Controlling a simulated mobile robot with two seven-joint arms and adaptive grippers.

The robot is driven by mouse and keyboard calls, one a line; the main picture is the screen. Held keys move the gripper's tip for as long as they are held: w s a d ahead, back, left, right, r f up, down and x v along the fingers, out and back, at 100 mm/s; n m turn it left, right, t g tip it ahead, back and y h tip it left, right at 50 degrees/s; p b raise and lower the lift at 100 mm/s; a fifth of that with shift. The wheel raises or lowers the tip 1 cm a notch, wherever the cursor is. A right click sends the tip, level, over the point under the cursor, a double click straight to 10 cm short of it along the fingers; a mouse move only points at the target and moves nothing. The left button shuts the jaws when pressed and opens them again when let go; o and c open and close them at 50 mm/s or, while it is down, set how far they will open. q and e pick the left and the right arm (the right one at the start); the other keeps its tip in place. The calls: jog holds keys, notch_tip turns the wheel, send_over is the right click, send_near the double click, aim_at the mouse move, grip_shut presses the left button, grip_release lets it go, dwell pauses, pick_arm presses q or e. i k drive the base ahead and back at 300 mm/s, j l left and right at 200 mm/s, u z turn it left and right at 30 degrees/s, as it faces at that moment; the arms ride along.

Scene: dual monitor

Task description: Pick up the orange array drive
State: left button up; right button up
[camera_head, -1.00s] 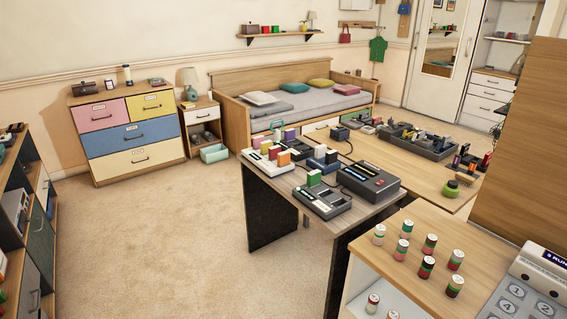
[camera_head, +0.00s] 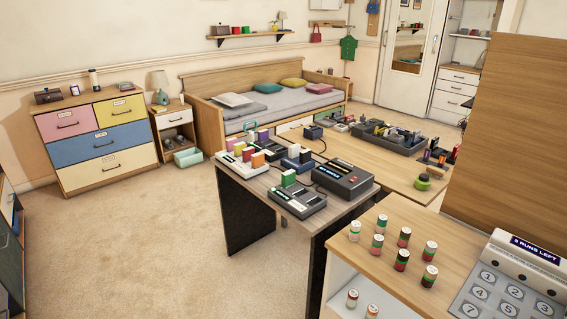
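A small orange block (camera_head: 257,160), which may be the orange array drive, stands upright in a white dock (camera_head: 243,173) on the grey-topped desk. It is among several blocks in white, purple, green and other colours. At this size I cannot read any labels. Neither of my grippers is in view.
A dark device with a green block (camera_head: 300,199) and a black box (camera_head: 345,180) share the desk (camera_head: 262,200). A wooden cabinet (camera_head: 390,280) with several small cans is at front right, beside a keypad panel (camera_head: 510,280). Carpet (camera_head: 150,240) is clear at left.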

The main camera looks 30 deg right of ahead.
aim_at(258, 158)
jog(key=i+z, duration=0.5)
jog(key=i+j+z, duration=0.25)
jog(key=z, duration=0.2)
jog(key=i+j+z, duration=0.35)
jog(key=z, duration=0.15)
